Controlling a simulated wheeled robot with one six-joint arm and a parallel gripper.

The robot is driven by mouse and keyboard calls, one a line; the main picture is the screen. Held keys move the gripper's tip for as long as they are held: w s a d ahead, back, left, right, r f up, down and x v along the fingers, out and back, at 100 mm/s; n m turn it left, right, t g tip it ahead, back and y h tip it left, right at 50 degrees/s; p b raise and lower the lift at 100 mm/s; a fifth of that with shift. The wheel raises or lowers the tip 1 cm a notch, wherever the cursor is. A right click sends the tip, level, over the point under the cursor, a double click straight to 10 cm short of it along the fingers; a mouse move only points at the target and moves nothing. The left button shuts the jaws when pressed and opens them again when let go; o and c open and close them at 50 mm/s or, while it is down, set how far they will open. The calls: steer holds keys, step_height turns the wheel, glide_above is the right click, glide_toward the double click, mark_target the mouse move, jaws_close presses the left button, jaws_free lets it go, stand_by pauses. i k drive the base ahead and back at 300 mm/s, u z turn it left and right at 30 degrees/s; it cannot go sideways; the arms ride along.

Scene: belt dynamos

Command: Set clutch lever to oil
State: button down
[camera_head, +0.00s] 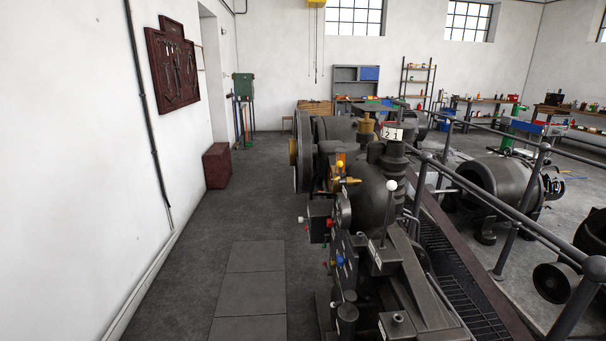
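A lever with a round white knob (391,186) stands nearly upright on the dark machine (372,215) right of centre. Its thin rod goes down to a box with a small pale label (377,260). I cannot read any "oil" marking, and I cannot tell for certain that this is the clutch lever. Smaller coloured knobs sit on the machine's left side, among them a red one (329,223) and a blue one (340,261). My gripper is not in view.
Metal railings (480,187) and a dark grated walkway (455,270) run along the machine's right side. Floor plates (250,290) lie on the clear floor to its left. A dark red box (217,165) stands by the left wall. Another large cylindrical machine (500,183) stands beyond the railing.

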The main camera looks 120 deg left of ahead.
mark_target(391, 184)
steer(key=u, duration=4.3)
steer(key=i, duration=1.65)
steer(key=u, duration=0.05)
